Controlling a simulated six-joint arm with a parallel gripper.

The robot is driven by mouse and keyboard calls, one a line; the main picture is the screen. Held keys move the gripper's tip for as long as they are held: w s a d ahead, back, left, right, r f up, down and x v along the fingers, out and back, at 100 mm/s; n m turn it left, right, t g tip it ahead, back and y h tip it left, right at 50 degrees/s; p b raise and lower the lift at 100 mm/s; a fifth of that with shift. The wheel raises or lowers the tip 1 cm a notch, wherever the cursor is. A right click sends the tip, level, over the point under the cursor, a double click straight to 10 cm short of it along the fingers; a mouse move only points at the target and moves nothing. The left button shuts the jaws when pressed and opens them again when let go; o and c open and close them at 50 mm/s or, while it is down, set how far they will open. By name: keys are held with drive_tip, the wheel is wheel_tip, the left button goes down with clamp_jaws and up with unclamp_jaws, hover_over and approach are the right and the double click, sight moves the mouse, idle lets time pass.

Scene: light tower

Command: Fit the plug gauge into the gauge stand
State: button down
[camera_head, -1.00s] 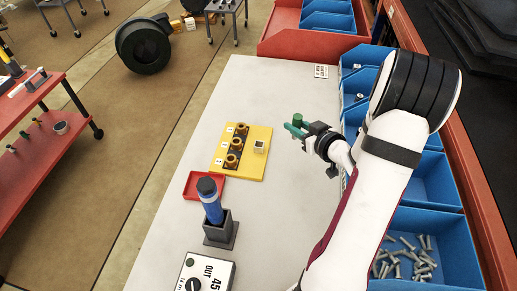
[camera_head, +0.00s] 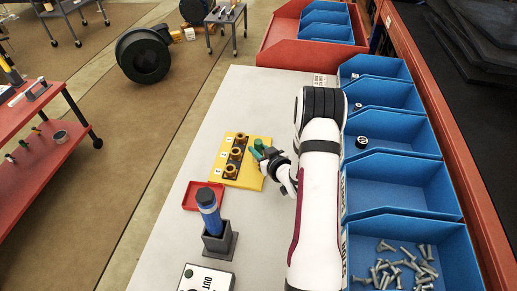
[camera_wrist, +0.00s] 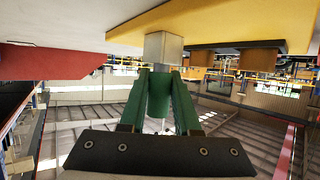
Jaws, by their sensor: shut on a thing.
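The plug gauge has a green cylindrical handle (camera_head: 258,144), which stands up from between my fingertips. My gripper (camera_head: 261,154) is shut on it, at the right edge of the yellow gauge stand (camera_head: 245,183). In the wrist view, which shows the scene upside down, the green gauge (camera_wrist: 160,95) sits between my two green fingers (camera_wrist: 160,105). A silver square block (camera_wrist: 163,48) on the yellow stand (camera_wrist: 225,25) is in line with it. My gripper covers the block in the head view.
Orange-brown rings (camera_head: 236,152) stand in a row on the stand's left part. A red tray (camera_head: 204,196) and a dark holder (camera_head: 218,240) with a blue cylinder (camera_head: 208,207) are nearer. Blue bins (camera_head: 400,190) line the right side. The far tabletop is clear.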

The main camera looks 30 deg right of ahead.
drive_tip(key=shift+f, duration=0.15)
drive_tip(key=c, duration=0.6)
unclamp_jaws()
drive_tip(key=shift+r, duration=0.25)
drive_tip(key=v, duration=1.2)
drive_tip(key=s+a+r+m+g+y, duration=0.1)
drive_tip(key=s+a+r+g, duration=0.3)
drive_tip(key=s+a, duration=0.3)
drive_tip(key=s+a+r+m+g+y, duration=0.1)
drive_tip(key=s+a+r+g, duration=0.3)
drive_tip(key=s+a, duration=0.3)
drive_tip(key=s+a+r+m+g+y, duration=0.1)
drive_tip(key=s+a+r+g, duration=0.4)
drive_tip(key=a, duration=0.6)
drive_tip(key=shift+s+a+r+m+y, duration=0.15)
drive_tip(key=shift+s+a+m, duration=0.1)
drive_tip(key=shift+s, duration=0.4)
drive_tip(key=shift+s+a+f+m+y, duration=0.15)
drive_tip(key=shift+s+m, duration=0.1)
drive_tip(key=shift+s, duration=0.4)
